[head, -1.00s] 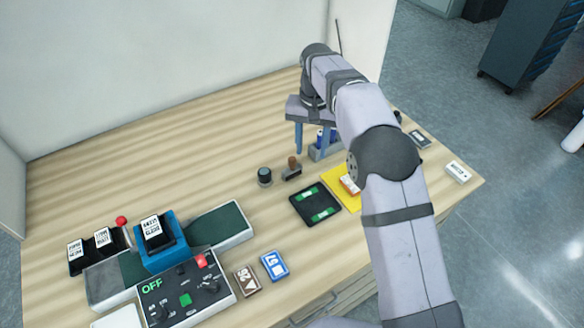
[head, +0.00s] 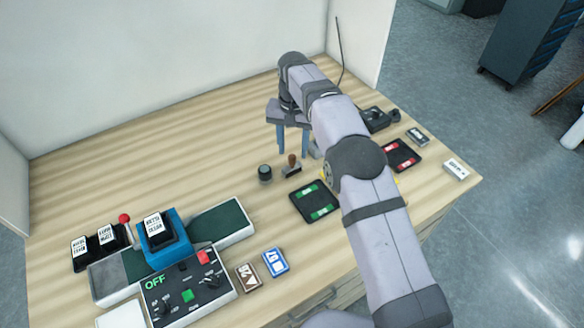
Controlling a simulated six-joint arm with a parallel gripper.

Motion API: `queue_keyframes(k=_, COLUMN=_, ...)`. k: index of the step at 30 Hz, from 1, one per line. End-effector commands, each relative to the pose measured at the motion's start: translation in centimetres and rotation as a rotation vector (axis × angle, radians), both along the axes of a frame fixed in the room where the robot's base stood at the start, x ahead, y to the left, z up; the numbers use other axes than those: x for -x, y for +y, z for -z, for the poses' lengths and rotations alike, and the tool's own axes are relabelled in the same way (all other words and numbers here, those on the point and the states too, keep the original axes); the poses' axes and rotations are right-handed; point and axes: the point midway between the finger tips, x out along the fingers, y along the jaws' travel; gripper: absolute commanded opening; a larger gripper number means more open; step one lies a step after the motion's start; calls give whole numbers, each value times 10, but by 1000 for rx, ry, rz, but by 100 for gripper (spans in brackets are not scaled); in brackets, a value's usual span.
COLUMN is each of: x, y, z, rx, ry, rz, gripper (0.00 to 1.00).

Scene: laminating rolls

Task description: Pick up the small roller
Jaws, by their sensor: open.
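My gripper (head: 292,148) points down over the back middle of the table, its two blue fingers apart with nothing seen between them. I cannot clearly make out a small roller; my arm covers part of the table to the right of the fingers. A stamp with a brown handle (head: 291,165) stands just in front of the fingers in the picture. A round dark pot (head: 264,173) stands to its left. The edge of a grey holder (head: 315,150) shows beside my arm, its contents hidden.
A laminating machine (head: 193,290) with an OFF panel fills the front left. A black tray with green pieces (head: 315,203) lies in the middle, a tray with red pieces (head: 402,155) to the right. Two cards (head: 262,269) lie in front. The back left table is clear.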

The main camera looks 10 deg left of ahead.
Motion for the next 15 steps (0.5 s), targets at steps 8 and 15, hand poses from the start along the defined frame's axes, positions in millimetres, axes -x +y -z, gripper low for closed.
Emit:
queue_keyframes(k=8, x=2, y=2, z=27, rx=3, ry=5, rz=0, gripper=41)
queue_keyframes(k=15, x=1, y=2, z=49, rx=1, ry=2, rz=0, gripper=41)
